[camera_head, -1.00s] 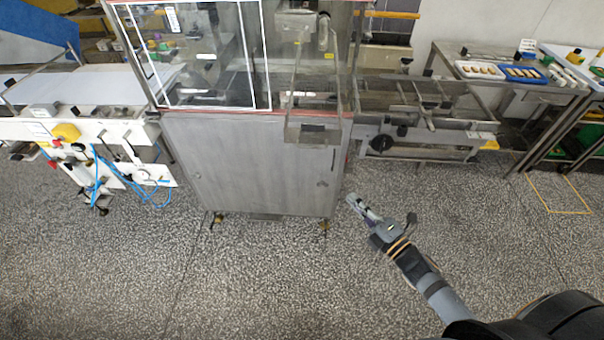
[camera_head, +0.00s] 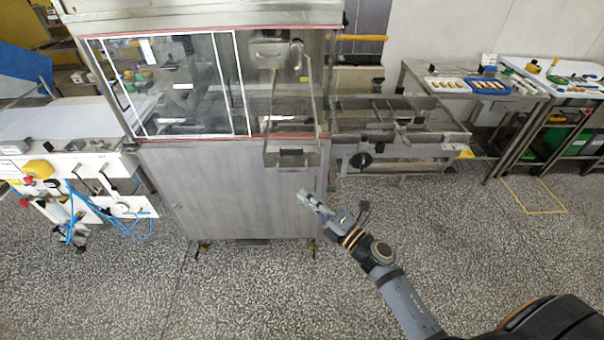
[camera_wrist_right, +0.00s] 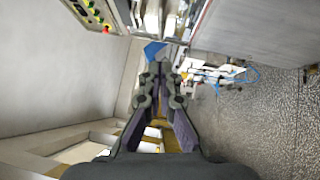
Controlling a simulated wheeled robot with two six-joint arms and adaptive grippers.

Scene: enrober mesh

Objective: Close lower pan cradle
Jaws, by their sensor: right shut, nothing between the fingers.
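The enrober's steel cabinet (camera_head: 225,190) stands in the middle of the head view under a glazed upper section. A steel frame with a shallow pan-like lower part (camera_head: 291,157) juts from the cabinet's front right; it may be the lower pan cradle, but I cannot be sure. My right gripper (camera_head: 304,198) is shut and empty, below that frame and in front of the cabinet's lower right side, with no visible contact. Its fingertips come together in the right wrist view (camera_wrist_right: 160,68). My left gripper is not in view.
A steel conveyor frame (camera_head: 395,130) extends right of the cabinet, with a table of trays (camera_head: 470,72) beyond. A white conveyor unit with blue hoses (camera_head: 85,195) stands at left. The speckled floor (camera_head: 230,300) in front is clear.

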